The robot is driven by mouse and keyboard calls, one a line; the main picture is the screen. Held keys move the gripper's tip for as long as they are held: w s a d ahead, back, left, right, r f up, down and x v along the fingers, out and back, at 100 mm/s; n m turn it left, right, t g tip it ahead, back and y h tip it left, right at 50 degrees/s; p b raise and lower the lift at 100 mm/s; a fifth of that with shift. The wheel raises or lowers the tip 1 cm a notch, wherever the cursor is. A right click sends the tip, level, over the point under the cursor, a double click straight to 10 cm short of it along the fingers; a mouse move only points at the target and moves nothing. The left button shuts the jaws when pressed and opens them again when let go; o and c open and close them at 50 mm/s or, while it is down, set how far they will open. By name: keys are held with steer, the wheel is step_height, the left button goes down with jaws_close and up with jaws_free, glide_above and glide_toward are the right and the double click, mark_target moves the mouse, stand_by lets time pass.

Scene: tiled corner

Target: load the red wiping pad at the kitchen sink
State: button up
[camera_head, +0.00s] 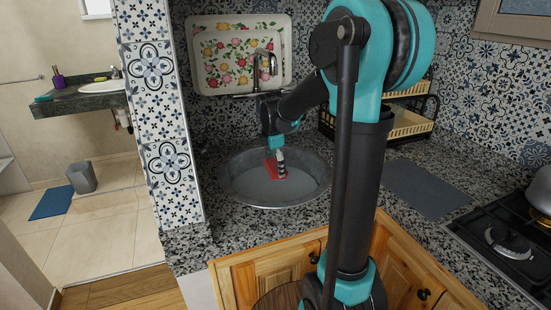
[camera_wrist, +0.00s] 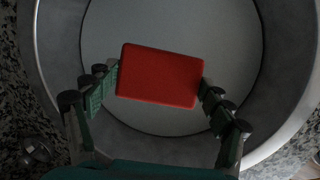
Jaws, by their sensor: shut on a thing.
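The red wiping pad (camera_wrist: 158,75) is a flat red block with rounded corners. In the wrist view it sits between the two fingers of my gripper (camera_wrist: 158,84), which touch its left and right ends. In the head view my gripper (camera_head: 276,158) reaches down into the round sink (camera_head: 236,186), and the red pad (camera_head: 270,170) shows at its fingers, partly hidden by them. The grey sink bowl (camera_wrist: 110,28) lies behind the pad in the wrist view. I cannot tell whether the pad touches the sink's bottom.
A faucet (camera_head: 258,68) stands behind the sink, before a floral tray (camera_head: 215,70) leaning on the wall. A dish rack (camera_head: 410,125) and a grey mat (camera_head: 425,187) are to the right. The gas stove (camera_head: 510,235) is at the far right.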

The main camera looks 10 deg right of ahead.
mark_target(276, 165)
steer(key=s+x, duration=0.1)
steer(key=x, duration=0.6)
steer(key=shift+s+a+f, duration=0.15)
steer(key=shift+a+f, duration=0.2)
steer(key=shift+f, duration=0.05)
steer(key=shift+r, duration=0.1)
stand_by(0.5)
steer(key=shift+w+d+r+v, duration=0.1)
steer(key=shift+w+d+v, duration=0.25)
steer(key=shift+v, duration=1.95)
steer(key=shift+w+d+r+v, duration=0.1)
steer(key=shift+w+v, duration=0.4)
steer(key=shift+v, duration=1.75)
steer(key=shift+w+d+r+v, duration=0.2)
steer(key=shift+w+v, duration=0.25)
steer(key=shift+v, duration=1.85)
steer(key=shift+w+v, duration=0.2)
steer(key=shift+v, duration=0.75)
steer(key=shift+w+v, duration=0.15)
steer(key=shift+v, duration=0.8)
steer(key=shift+s+d, duration=0.15)
steer(key=shift+d, duration=0.05)
